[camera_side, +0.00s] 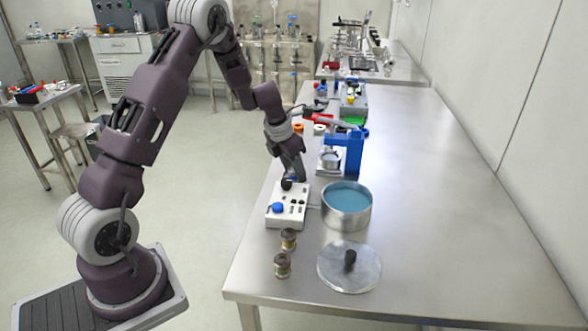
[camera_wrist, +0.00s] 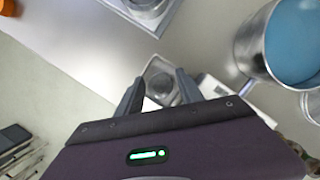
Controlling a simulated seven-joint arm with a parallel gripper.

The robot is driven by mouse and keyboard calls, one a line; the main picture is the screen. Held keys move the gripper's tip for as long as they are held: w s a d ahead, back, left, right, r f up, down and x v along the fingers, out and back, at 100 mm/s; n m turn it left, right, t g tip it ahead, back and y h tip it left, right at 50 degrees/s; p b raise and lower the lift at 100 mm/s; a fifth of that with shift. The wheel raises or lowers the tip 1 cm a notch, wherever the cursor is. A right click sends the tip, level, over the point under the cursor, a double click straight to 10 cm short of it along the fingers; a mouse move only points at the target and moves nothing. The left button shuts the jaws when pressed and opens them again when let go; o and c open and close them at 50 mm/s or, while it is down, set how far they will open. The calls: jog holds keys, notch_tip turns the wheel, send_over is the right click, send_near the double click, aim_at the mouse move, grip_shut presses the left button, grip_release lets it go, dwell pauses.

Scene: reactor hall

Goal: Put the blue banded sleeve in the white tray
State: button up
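My gripper (camera_side: 296,172) reaches down over the back end of a white block-like tray (camera_side: 300,194) near the table's left edge. In the wrist view its two fingers (camera_wrist: 160,82) stand apart, with a clear squarish, dark-centred item (camera_wrist: 158,68) showing between and beyond them. I see no grip on anything. A blue round piece (camera_side: 278,208) sits at the front left of the white tray, beside small dark holes or studs. A black round piece (camera_side: 287,184) is at its back, close under the fingers. I cannot tell which piece is the blue banded sleeve; no band is readable.
A steel pot (camera_side: 347,212) of blue liquid stands right of the tray, also in the wrist view (camera_wrist: 252,42). A blue stand (camera_side: 350,152) is behind. Two small jars (camera_side: 288,238) (camera_side: 282,265) and a lid (camera_side: 349,270) lie in front. The table's right side is clear.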

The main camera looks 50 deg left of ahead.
jog(key=v, duration=1.2)
jog(key=s+d+r+m, duration=0.3)
jog(key=d+r+m, duration=0.3)
jog(key=d+m, duration=0.1)
jog(key=s+d+r+m+t+h, duration=0.15)
jog(key=s+d+r+m, duration=0.35)
jog(key=s+d+m, duration=0.6)
jog(key=s+d+f+m+y, duration=0.1)
jog(key=s+d+m, duration=0.2)
jog(key=s+m, duration=1)
jog(key=m, duration=0.5)
jog(key=shift+s+t, duration=0.25)
jog(key=shift+t, duration=0.1)
jog(key=shift+y, duration=0.25)
jog(key=shift+c, duration=0.4)
